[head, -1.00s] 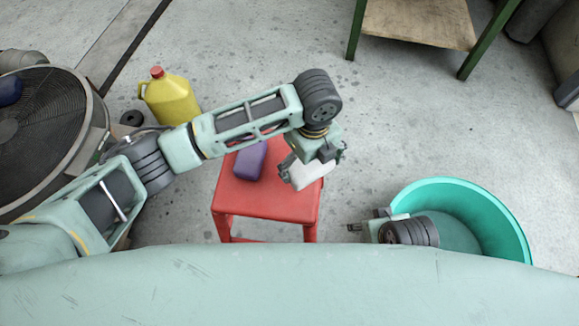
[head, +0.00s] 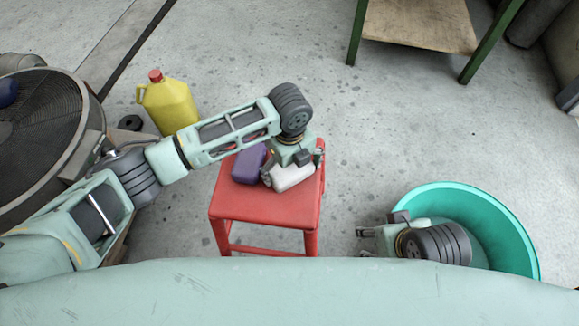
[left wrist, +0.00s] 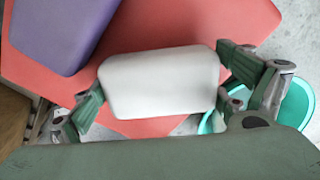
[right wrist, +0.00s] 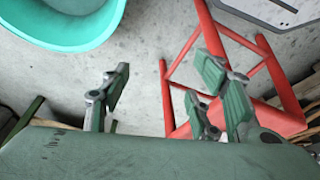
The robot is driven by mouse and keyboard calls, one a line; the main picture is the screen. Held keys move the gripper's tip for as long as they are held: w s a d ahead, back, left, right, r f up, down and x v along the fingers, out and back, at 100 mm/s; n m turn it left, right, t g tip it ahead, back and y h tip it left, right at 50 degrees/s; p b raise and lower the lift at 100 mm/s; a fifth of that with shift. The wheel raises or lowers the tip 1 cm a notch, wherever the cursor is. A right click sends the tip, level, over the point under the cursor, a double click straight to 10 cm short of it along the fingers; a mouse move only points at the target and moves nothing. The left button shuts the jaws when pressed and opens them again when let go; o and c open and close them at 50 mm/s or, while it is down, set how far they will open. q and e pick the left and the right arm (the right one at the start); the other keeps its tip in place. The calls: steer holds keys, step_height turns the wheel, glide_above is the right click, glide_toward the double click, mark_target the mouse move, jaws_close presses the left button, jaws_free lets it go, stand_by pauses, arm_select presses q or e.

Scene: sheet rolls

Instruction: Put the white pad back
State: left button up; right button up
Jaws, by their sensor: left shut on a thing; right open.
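The white pad (head: 291,177) is a small block with rounded edges over the red stool (head: 268,206). My left gripper (head: 287,168) is shut on it. In the left wrist view the white pad (left wrist: 160,83) sits between the two fingers, with the red seat (left wrist: 150,25) behind it. I cannot tell whether the pad touches the seat. A purple pad (head: 249,164) lies on the seat, just left of the white pad. My right gripper (head: 368,243) is open and empty, low beside the teal tub; its fingers also show in the right wrist view (right wrist: 165,95).
The teal tub (head: 500,218) stands on the floor at the right. A yellow jug (head: 170,106) and a large round fan (head: 45,125) stand at the left. A green-legged table (head: 420,25) is at the back. The floor behind the stool is clear.

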arm_select(q)
steer(key=shift+f, duration=0.15)
steer(key=o, duration=0.7)
step_height(320, 180, up, 4)
steer(key=shift+r+p, duration=0.2)
steer(key=shift+p, duration=0.55)
step_height(320, 180, up, 7)
steer(key=shift+p, duration=0.95)
steer(key=shift+r, duration=0.5)
arm_select(e)
steer(key=x, duration=0.7)
steer(key=shift+s+a+f+g, duration=0.2)
steer(key=shift+s+f+g, duration=0.1)
steer(key=shift+f, duration=0.2)
